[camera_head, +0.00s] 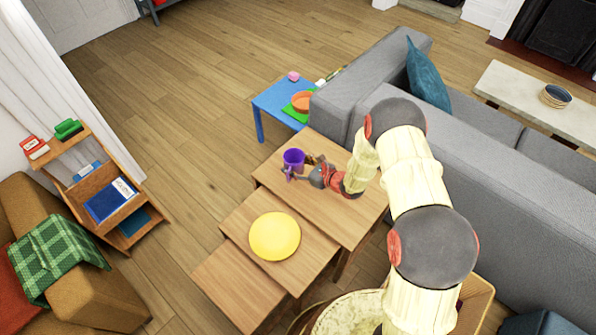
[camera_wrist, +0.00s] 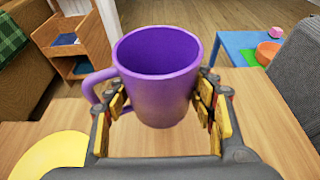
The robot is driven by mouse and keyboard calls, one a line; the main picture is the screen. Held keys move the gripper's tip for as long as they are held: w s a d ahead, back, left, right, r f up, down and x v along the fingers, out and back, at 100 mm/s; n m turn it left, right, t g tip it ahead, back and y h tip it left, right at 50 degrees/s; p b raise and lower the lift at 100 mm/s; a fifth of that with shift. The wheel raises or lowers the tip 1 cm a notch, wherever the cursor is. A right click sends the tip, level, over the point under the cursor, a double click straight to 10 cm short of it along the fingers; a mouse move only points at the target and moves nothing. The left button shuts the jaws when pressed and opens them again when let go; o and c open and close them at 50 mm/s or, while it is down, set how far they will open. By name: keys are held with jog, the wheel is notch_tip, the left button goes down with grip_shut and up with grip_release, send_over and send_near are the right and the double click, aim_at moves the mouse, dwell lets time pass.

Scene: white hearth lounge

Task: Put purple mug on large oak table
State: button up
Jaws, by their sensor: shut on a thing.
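The purple mug (camera_head: 293,159) is upright at the upper left part of the largest, highest wooden nesting table (camera_head: 340,216). In the wrist view the mug (camera_wrist: 158,75) sits between the two fingers of my gripper (camera_wrist: 160,105), which is shut on its body. Its handle points left. My gripper (camera_head: 299,174) reaches in from the right over the tabletop. The wooden surface shows below the mug in the wrist view; I cannot tell whether the mug touches it.
A yellow plate (camera_head: 274,236) lies on the middle nesting table. A blue table (camera_head: 270,106) behind holds an orange bowl (camera_head: 301,101) and a pink item (camera_head: 293,76). A grey sofa (camera_head: 500,185) stands to the right. A wooden shelf (camera_head: 92,150) stands left, with open floor between.

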jog(key=w+f, duration=0.1)
jog(key=w+f+b, duration=0.1)
jog(key=w+f, duration=0.1)
jog(key=w+f+b, duration=0.1)
jog(key=f, duration=0.1)
jog(key=shift+w+d+f, duration=0.25)
jog(key=shift+w+d, duration=0.1)
jog(key=shift+w, duration=0.05)
jog(key=shift+w+f+b, duration=0.2)
jog(key=shift+f+b, duration=0.75)
jog(key=shift+f, duration=0.8)
jog(key=shift+f, duration=0.15)
jog(key=o, duration=1.3)
jog(key=shift+o, duration=0.5)
